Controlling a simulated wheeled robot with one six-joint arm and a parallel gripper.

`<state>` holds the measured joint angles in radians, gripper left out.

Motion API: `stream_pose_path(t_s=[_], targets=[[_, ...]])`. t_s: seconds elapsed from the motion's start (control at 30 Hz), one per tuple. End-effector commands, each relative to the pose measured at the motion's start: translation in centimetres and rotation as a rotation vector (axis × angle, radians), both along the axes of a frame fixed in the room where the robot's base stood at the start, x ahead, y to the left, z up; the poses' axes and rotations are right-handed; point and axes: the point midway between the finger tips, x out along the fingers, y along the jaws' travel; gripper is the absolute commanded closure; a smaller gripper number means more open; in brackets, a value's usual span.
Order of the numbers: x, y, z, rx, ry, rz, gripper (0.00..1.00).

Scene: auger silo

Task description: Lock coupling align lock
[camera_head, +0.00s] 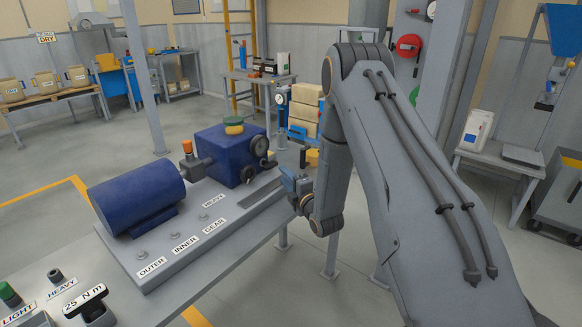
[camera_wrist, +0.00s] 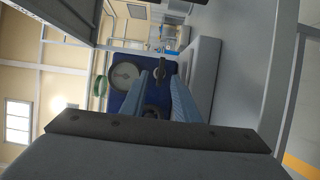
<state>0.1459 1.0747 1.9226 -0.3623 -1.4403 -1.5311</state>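In the head view a blue motor (camera_head: 138,194) and a blue gearbox (camera_head: 221,155) sit on a grey base plate (camera_head: 152,277). A grey coupling (camera_head: 192,170) joins them, with an orange-capped piece (camera_head: 187,147) standing on it. The gearbox's right face has a round dial (camera_head: 260,146) and a black handled fitting (camera_head: 249,174). My gripper (camera_head: 287,176) is to the right of the gearbox, apart from it. In the wrist view my gripper (camera_wrist: 159,82) is open, with its blue fingers apart and nothing held. The dial (camera_wrist: 123,75) shows beyond them; the coupling is hidden there.
A black tool marked 25 N m (camera_head: 92,306) and a green knob (camera_head: 9,293) are at the front left. A black upright handle (camera_head: 303,157) stands close to my gripper. The base plate's OUTER, INNER, GEAR and HEAVY labels are uncovered. A bench (camera_head: 261,76) stands behind.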

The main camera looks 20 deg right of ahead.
Motion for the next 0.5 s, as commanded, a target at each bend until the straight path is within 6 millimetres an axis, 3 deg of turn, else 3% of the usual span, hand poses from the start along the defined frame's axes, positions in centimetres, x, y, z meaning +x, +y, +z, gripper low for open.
stream_pose_path(t_s=[0.13, 0.5], targets=[[1.2, 1.9, -0.3, 0.012, 0.006, 0.032, 0.72], [6.4, 2.9, -0.3, 0.011, 0.007, 0.027, 0.72]])
